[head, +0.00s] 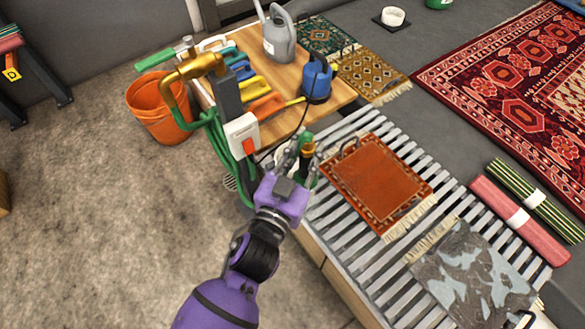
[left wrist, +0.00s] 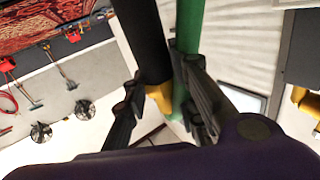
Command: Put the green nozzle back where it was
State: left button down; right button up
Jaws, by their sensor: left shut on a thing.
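The green nozzle (head: 307,138), with a brass ring around its upper part, stands roughly upright beside the slatted bench in the head view. My left gripper (head: 296,155) is shut on it, with the fingers around its body. The fingers partly hide its lower part. In the left wrist view, the left gripper (left wrist: 165,100) has its fingers on both sides of a dark tube with a brass end and a green length (left wrist: 188,50). How these parts join is unclear. My right gripper is not in view.
A post with a white-and-red box (head: 242,133), a brass tap (head: 192,69) and a green hose (head: 217,140) stands left of the gripper. A small orange rug (head: 376,174) lies on the slatted bench (head: 345,235). A blue pump (head: 316,80) stands on the wooden table behind.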

pick_arm(q)
jog(key=shift+w+d+f, duration=0.25)
jog(key=shift+w+f, duration=0.05)
jog(key=shift+f, duration=0.15)
jog(key=w+a+f+b, duration=0.3)
jog(key=w+f+b, duration=0.6)
jog(key=w+f, duration=0.4)
jog(key=shift+w+a, duration=0.2)
jog(key=shift+a, duration=0.1)
jog(key=c, duration=1.5)
grip_release()
jog(key=shift+f, duration=0.15)
jog(key=shift+o, duration=0.2)
jog(key=p+v, duration=0.3)
jog(key=v, duration=0.9)
jog(key=shift+r, duration=0.2)
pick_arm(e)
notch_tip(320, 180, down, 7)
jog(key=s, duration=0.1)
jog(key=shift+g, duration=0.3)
